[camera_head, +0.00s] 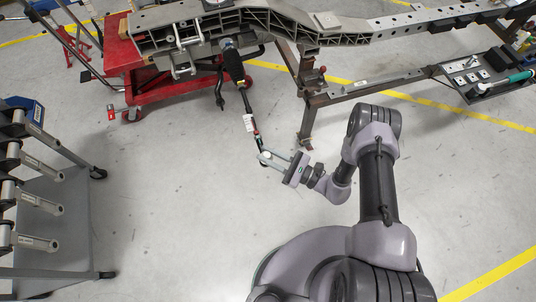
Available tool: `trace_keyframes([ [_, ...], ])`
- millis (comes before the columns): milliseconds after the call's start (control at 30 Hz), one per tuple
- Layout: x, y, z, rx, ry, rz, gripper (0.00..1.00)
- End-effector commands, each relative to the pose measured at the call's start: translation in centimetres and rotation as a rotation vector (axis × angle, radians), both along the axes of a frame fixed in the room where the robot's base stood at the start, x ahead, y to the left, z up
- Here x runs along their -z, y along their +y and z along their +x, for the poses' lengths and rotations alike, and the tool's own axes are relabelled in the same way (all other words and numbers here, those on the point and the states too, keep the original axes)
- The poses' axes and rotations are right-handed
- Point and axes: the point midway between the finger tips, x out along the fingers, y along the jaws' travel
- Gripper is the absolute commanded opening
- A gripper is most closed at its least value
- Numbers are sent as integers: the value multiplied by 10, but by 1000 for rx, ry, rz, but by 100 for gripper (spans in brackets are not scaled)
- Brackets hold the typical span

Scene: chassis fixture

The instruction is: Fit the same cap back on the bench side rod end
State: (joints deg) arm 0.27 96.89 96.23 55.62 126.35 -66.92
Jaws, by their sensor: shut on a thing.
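A steering rod with a black boot (233,66) runs down from the chassis fixture toward my arm. A white tag (249,122) hangs on its lower part, and the rod end (259,142) lies just below that. My gripper (268,158) is at this rod end, its two pale fingers reaching up and left from the wrist. It is shut on a small pale piece at the fingertips that looks like the cap. The piece is tiny and partly covered by the fingers. I cannot tell whether it is seated on the rod end or only beside it.
The grey chassis frame (350,40) crosses the top on a brown metal stand (308,122). A red trolley (122,57) stands at upper left. A grey cart with rods (62,215) is at left. A tool tray (480,78) is at right. The floor between is clear.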

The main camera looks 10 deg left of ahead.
Motion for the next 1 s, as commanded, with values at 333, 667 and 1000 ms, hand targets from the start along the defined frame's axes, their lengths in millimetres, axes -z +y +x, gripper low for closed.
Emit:
trace_keyframes([
  [333, 16, 2, 3, 0, 0, 0, 0],
  [667, 25, 3, 5, 0, 0, 0, 0],
  [1000, 24, 3, 5, 0, 0, 0, 0],
])
